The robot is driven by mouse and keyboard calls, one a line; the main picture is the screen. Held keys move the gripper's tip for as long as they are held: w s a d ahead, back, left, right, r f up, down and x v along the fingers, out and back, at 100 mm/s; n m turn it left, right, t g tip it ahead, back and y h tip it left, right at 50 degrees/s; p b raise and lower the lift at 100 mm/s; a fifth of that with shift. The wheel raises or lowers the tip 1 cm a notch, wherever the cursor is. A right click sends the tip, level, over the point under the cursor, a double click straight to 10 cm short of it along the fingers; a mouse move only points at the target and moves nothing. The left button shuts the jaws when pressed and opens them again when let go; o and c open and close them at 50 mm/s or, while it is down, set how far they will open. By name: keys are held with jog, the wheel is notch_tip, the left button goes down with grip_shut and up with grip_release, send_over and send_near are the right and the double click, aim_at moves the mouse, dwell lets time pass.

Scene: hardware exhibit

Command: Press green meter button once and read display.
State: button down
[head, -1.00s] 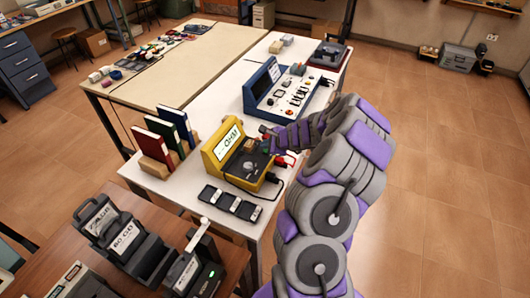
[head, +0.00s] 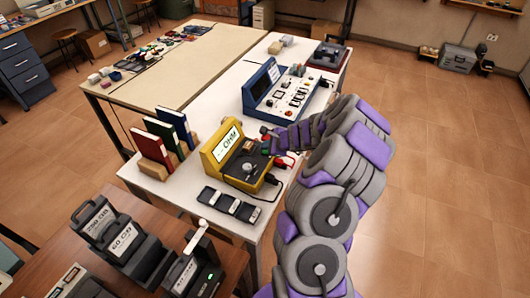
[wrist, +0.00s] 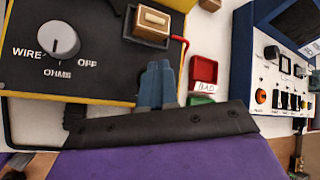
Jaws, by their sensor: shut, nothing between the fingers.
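The yellow meter (head: 218,163) stands on the white table, with a lit display (head: 228,142) that appears to read "OHM". In the wrist view its black panel (wrist: 30,80) carries a grey knob (wrist: 58,40) among the words WIRE, OFF and OHMS. A beige block-like part (wrist: 152,22) sits at the panel's upper right. My gripper (head: 266,138) is at the meter's right side. In the wrist view its blue-grey fingers (wrist: 156,82) are together and empty, over the panel's right edge below the beige part. I see no clearly green button on the meter; contact is unclear.
A red tray (wrist: 204,70) and a partly hidden green one, with a "BAD" label, lie right of the meter. A blue instrument panel (head: 268,84) stands behind. Books (head: 174,128) are to the left, and a dark three-part strip (head: 230,204) lies in front.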

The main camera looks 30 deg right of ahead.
jog(key=shift+d, duration=0.15)
jog(key=shift+a, duration=0.2)
jog(key=shift+f, duration=0.15)
dwell(0.3)
jog(key=shift+d+f, duration=0.1)
jog(key=shift+f, duration=0.1)
jog(key=shift+f+b, duration=0.35)
jog(key=shift+f, duration=0.1)
dwell(0.8)
jog(key=shift+r, duration=0.1)
jog(key=shift+r+p, duration=0.8)
jog(key=shift+p, duration=0.05)
jog(key=shift+r, duration=0.1)
